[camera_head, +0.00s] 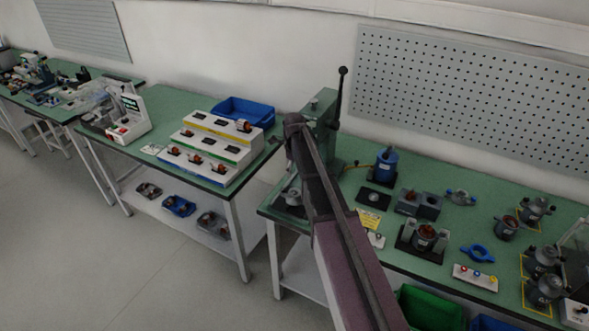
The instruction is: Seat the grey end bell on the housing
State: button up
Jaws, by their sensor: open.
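A round housing with copper windings (424,236) sits in a dark fixture on the right green bench, between grey uprights. Its top looks open, and no grey cover shows on it. A small grey disc (373,196) lies on a black plate behind it. Another grey round part (292,196) sits at the bench's left end by the green press, partly beside my arm. Either could be the grey end bell; I cannot tell which at this size. My arm reaches up from the bottom across the bench's left part. My gripper is not visible.
A green press (322,118) with a tall black lever stands at the bench's left end. A green bin (430,306) is at the front.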

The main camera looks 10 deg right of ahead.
jog(key=shift+f, duration=0.2)
jog(key=b, duration=0.6)
send_over(295, 191)
jog(key=s, duration=0.1)
jog(key=f, duration=0.5)
jog(key=shift+s+a+f, duration=0.15)
jog(key=shift+a+f, duration=0.05)
jog(key=shift+f, duration=0.1)
jog(key=shift+f+b, duration=0.35)
jog(key=shift+f+b, duration=2.3)
jog(key=shift+f, duration=0.15)
jog(key=c, duration=0.9)
